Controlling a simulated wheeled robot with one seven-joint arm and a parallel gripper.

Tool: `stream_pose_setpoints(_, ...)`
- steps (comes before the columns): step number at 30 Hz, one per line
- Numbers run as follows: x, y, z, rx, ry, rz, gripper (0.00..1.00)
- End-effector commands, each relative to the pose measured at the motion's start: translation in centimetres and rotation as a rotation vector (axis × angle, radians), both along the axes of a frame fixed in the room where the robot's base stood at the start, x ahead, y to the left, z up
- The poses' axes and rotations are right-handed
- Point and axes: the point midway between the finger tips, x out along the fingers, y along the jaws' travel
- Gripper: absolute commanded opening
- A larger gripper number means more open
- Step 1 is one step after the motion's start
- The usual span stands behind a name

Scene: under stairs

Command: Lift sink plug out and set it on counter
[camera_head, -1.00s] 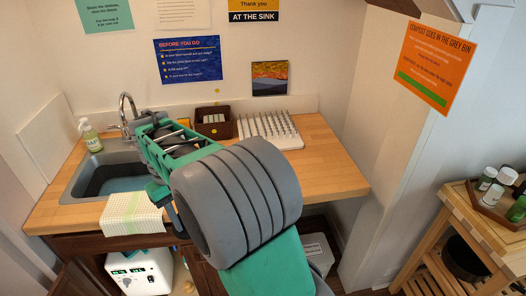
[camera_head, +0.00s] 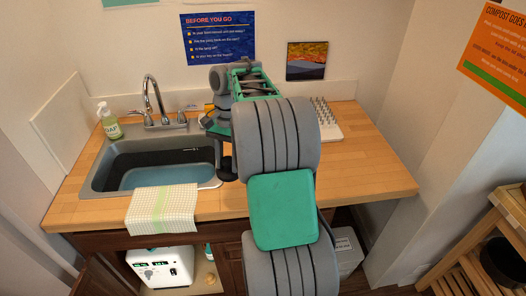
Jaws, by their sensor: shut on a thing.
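The grey sink (camera_head: 98,180) is set into the left of the wooden counter and holds bluish water. My gripper (camera_head: 224,155) points down beside the sink's right rim, partly hidden by my own arm. It is shut on a small dark piece at its tip, which looks like the sink plug (camera_head: 228,173). The plug is above or close to the counter just right of the basin; I cannot tell whether it touches. The wooden counter (camera_head: 365,165) is bare on the right.
The faucet (camera_head: 152,97) rises behind the basin. A soap bottle (camera_head: 109,120) stands at the back left. A checked cloth (camera_head: 162,209) hangs over the front edge. A white drying rack (camera_head: 325,122) with upright pegs stands at the back, partly behind my arm.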

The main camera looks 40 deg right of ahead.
Motion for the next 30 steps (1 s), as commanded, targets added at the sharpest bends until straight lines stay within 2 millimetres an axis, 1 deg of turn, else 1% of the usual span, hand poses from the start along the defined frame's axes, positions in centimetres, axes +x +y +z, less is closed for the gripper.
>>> stream_pose_setpoints(1, -0.1, -2.3, -0.7, 0.001, 0.000, -0.160, 0.00)
stream_pose_setpoints(3, -0.2, -5.1, -0.9, 0.001, -0.002, -0.396, 0.00)
stream_pose_setpoints(6, -0.9, -8.7, -1.2, 0.000, -0.002, -0.709, 0.00)
stream_pose_setpoints(9, -1.6, -11.2, -1.3, 0.000, -0.003, -0.934, 0.00)
stream_pose_setpoints(10, -1.8, -11.7, -1.3, -0.001, -0.002, -0.980, 0.00)
stream_pose_setpoints(13, -2.1, -12.5, -1.4, 0.000, 0.001, -1.063, 0.00)
stream_pose_setpoints(17, -2.1, -12.6, -2.1, 0.000, 0.002, -1.074, 0.00)
stream_pose_setpoints(30, -2.1, -12.5, -6.8, -0.001, 0.002, -1.070, 0.00)
